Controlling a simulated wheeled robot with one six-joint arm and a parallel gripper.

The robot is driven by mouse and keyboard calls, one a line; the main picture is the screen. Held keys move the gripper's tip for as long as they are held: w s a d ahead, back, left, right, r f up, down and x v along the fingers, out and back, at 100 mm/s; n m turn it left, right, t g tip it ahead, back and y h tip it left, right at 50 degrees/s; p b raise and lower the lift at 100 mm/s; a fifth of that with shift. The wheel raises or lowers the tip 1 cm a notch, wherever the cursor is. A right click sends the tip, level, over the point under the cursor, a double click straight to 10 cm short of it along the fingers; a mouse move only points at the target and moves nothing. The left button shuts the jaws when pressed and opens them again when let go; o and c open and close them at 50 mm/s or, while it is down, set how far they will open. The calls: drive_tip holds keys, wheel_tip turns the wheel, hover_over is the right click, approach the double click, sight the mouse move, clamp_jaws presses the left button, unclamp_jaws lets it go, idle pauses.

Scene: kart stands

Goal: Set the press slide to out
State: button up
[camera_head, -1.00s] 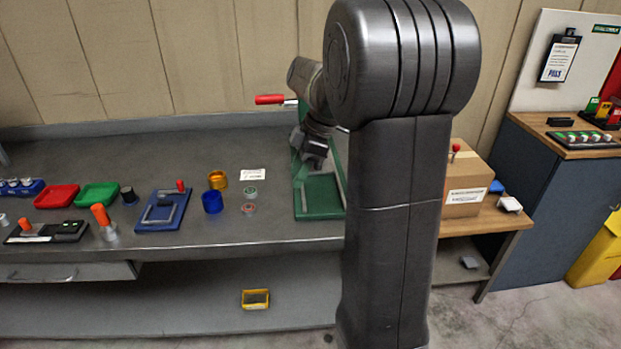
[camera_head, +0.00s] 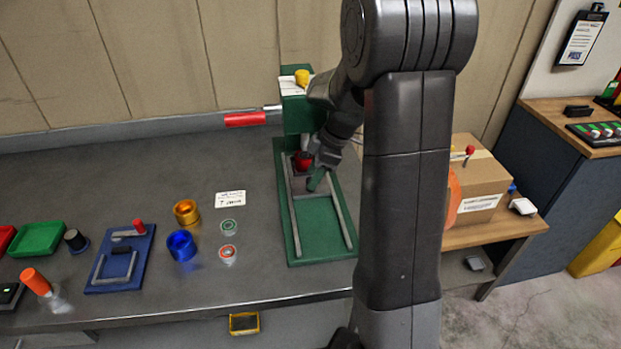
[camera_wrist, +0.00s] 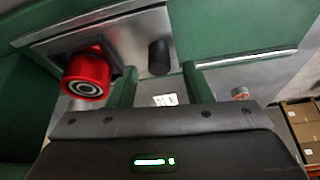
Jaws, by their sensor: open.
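The green press (camera_head: 303,115) stands on a green base with two pale rails (camera_head: 350,235). Its grey metal slide (camera_head: 298,183) sits at the back end of the rails, under the press head; the front of the rails is bare. A red ring-shaped part (camera_head: 303,160) sits on the slide, and shows in the wrist view (camera_wrist: 88,75) in a dark holder. The slide's black knob (camera_wrist: 158,57) stands between the green fingertips of my gripper (camera_wrist: 158,72). My gripper (camera_head: 318,180) is open over the slide, with gaps beside the knob. Whether it touches the slide is unclear.
A red press lever (camera_head: 245,119) sticks out to the left. A cardboard box (camera_head: 478,180) stands right.

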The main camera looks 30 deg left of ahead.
drive_tip(key=shift+x, duration=1.4)
clamp_jaws()
drive_tip(key=shift+s+d+f+b, duration=0.1)
drive_tip(key=shift+s+d+b, duration=0.3)
drive_tip(key=shift+s, duration=0.1)
drive_tip(key=s+d+b, duration=0.1)
drive_tip(key=s+d, duration=0.2)
drive_tip(key=s+d+b, duration=0.2)
drive_tip(key=s+d, duration=0.1)
drive_tip(key=s, duration=0.1)
drive_tip(key=s+d+b, duration=0.2)
drive_tip(key=s+d, duration=0.1)
drive_tip(key=shift+s, duration=0.35)
unclamp_jaws()
drive_tip(key=shift+s+d, duration=0.15)
